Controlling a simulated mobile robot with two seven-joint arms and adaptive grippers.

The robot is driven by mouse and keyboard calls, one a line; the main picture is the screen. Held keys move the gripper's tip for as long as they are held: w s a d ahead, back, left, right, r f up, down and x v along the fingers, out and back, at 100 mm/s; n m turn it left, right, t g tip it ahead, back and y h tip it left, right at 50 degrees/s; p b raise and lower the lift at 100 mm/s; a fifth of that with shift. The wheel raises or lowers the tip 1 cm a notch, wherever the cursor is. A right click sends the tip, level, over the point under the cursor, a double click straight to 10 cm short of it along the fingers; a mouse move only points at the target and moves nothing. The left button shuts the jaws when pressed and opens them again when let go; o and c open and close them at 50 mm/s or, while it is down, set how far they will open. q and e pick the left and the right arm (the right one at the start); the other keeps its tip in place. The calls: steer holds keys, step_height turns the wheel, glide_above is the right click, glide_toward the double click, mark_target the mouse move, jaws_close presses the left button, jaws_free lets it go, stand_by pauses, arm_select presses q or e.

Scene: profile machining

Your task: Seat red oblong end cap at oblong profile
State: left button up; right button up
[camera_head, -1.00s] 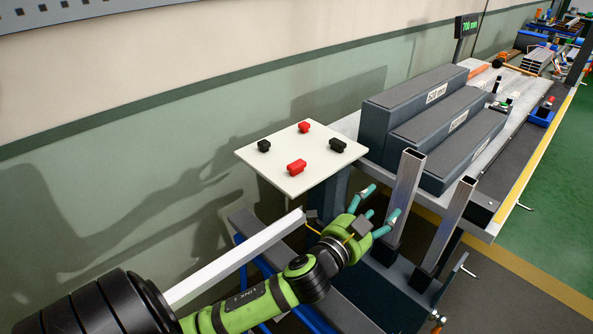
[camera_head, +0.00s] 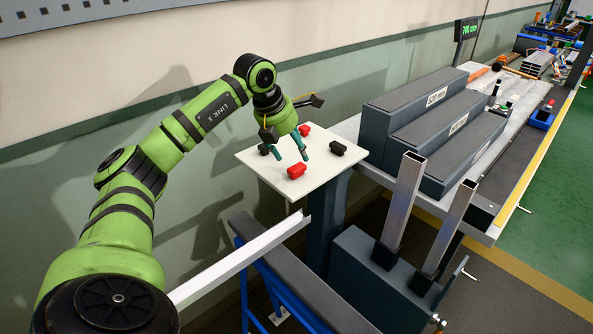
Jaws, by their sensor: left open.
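Two red end caps lie on the small white table (camera_head: 262,176). The longer, oblong-looking one (camera_head: 296,171) is near the front; the other (camera_head: 304,130) is farther back, partly beside the gripper. My left gripper (camera_head: 292,157) is open and empty, pointing down over the table. Its teal fingertips are just behind the front red cap; I cannot tell whether they touch it. Two hollow metal profiles, a left one (camera_head: 404,205) and a right one (camera_head: 450,228), stand upright in black holders with open tops. I cannot tell surely which is oblong. My right gripper is not in view.
A black cap (camera_head: 338,148) lies at the table's right; another (camera_head: 264,149) is partly behind the fingers. Grey stepped blocks (camera_head: 440,115) stand on the bench to the right. A pale bar (camera_head: 240,258) lies in front. Air between table and profiles is clear.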

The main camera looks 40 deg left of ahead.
mark_target(295, 165)
arm_select(q)
steer(key=f, duration=0.1)
steer(key=w+a+f+p, duration=0.1)
steer(key=f, duration=0.1)
steer(key=f+p, duration=0.1)
steer(key=f, duration=0.1)
steer(key=shift+w+a+f, duration=0.15)
steer(key=shift+w+f, duration=0.1)
steer(key=shift+w, duration=0.05)
steer(key=shift+w+f, duration=0.25)
steer(key=shift+f, duration=0.3)
steer(key=c, duration=0.9)
steer(key=shift+o, duration=0.2)
